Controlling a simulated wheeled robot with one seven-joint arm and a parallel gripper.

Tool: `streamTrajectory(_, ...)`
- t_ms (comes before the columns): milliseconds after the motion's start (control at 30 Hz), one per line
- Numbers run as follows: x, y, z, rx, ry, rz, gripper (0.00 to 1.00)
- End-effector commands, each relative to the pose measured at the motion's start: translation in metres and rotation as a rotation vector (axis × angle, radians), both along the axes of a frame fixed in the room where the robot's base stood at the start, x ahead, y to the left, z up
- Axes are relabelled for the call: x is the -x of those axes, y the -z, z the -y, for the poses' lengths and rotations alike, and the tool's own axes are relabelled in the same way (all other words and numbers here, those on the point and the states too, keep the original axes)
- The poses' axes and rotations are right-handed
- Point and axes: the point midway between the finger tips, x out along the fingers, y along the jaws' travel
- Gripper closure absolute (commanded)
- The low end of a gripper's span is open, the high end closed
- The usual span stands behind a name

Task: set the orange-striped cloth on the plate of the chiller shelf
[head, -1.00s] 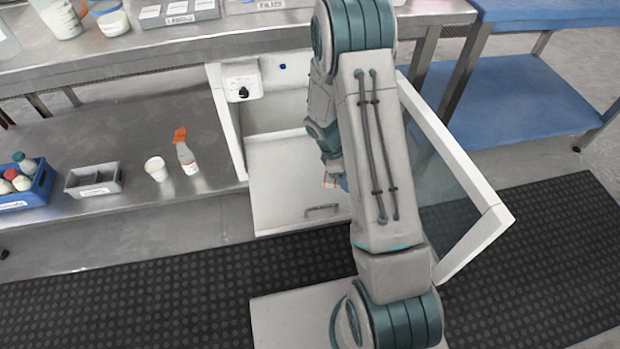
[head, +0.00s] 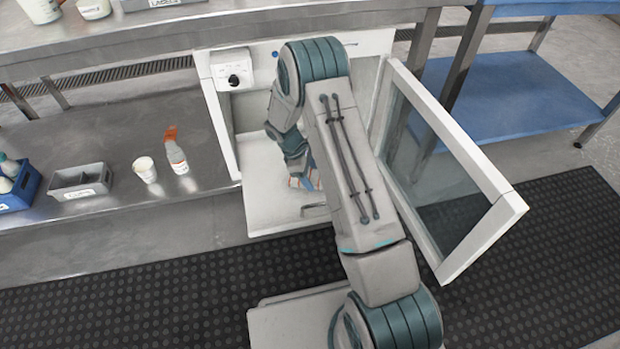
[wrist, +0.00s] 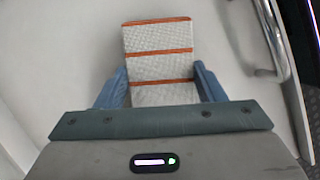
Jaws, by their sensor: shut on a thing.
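The orange-striped cloth (wrist: 158,66) is white with orange bands and sits between the two blue fingers of my gripper (wrist: 158,88) in the wrist view. My gripper is shut on it. In the head view only a small striped part of the cloth (head: 294,183) shows beside my arm, over the white pulled-out shelf of the chiller (head: 262,200). In the wrist view the white shelf surface (wrist: 75,50) lies below the cloth. I cannot tell whether the cloth touches it. My arm hides much of the chiller's inside.
The glass chiller door (head: 455,190) stands open on the right. A metal handle (wrist: 272,40) is right of the cloth. A spray bottle (head: 177,158), a white cup (head: 145,169) and a grey bin (head: 80,182) stand on the lower steel shelf at left.

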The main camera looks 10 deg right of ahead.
Motion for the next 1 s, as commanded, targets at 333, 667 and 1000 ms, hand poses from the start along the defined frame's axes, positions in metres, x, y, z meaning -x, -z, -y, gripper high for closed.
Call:
streamTrajectory(333, 0.000, 0.008, 0.000, 0.000, 0.000, 0.001, 0.60)
streamTrajectory(667, 0.000, 0.009, 0.000, 0.000, 0.000, 0.001, 0.15)
streamTrajectory(1000, -0.003, -0.009, -0.005, -0.001, -0.001, 0.003, 0.15)
